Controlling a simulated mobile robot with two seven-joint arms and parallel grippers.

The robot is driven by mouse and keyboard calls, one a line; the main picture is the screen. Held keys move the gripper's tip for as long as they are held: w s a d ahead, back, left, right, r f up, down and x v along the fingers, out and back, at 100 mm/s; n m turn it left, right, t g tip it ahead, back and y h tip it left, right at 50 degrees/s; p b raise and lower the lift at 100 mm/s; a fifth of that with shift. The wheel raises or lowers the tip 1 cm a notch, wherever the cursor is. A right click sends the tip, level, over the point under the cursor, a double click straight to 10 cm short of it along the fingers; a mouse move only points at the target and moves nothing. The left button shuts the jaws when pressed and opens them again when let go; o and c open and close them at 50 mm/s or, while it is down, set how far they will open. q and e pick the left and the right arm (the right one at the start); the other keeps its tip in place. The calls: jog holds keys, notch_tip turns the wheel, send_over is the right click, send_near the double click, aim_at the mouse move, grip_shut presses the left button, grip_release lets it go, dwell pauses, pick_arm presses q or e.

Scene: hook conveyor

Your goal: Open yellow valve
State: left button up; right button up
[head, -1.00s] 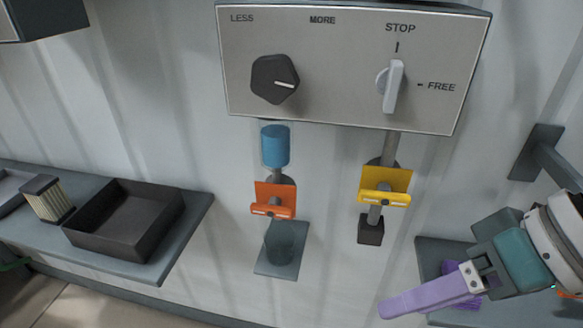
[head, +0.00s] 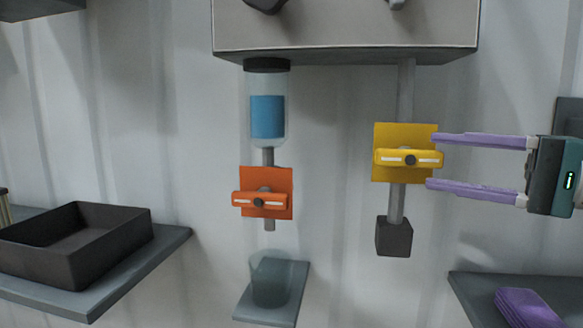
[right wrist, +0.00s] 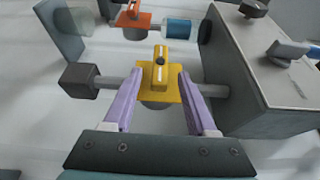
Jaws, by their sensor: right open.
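The yellow valve (head: 405,135) is a square plate with a bar handle on a grey vertical pipe below the control box. Its handle (head: 408,158) lies horizontal, across the pipe. My right gripper (head: 433,160) is open, its two purple fingers pointing at the valve from the right, one above and one below the handle's level. In the right wrist view the yellow valve (right wrist: 160,88) sits between the open fingertips (right wrist: 157,82), with clear room on both sides of the handle. My left gripper is not in view.
An orange valve (head: 264,190) hangs left, under a tube of blue liquid (head: 267,115), above a clear cup (head: 270,285) on a small shelf. The control box (head: 345,30) is above. A dark block (head: 393,237) ends the yellow valve's pipe. A black tray (head: 80,245) stands left.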

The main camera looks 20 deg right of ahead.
aim_at(386, 156)
jog(key=p+x, duration=0.1)
jog(key=x, duration=0.6)
jog(key=shift+w+a+r, duration=0.1)
jog(key=shift+w+a, duration=0.05)
jog(key=shift+w+a+p, duration=0.3)
jog(key=shift+w+a, duration=0.05)
jog(key=shift+w, duration=0.05)
jog(key=shift+c, duration=0.2)
jog(key=c, duration=0.4)
grip_shut()
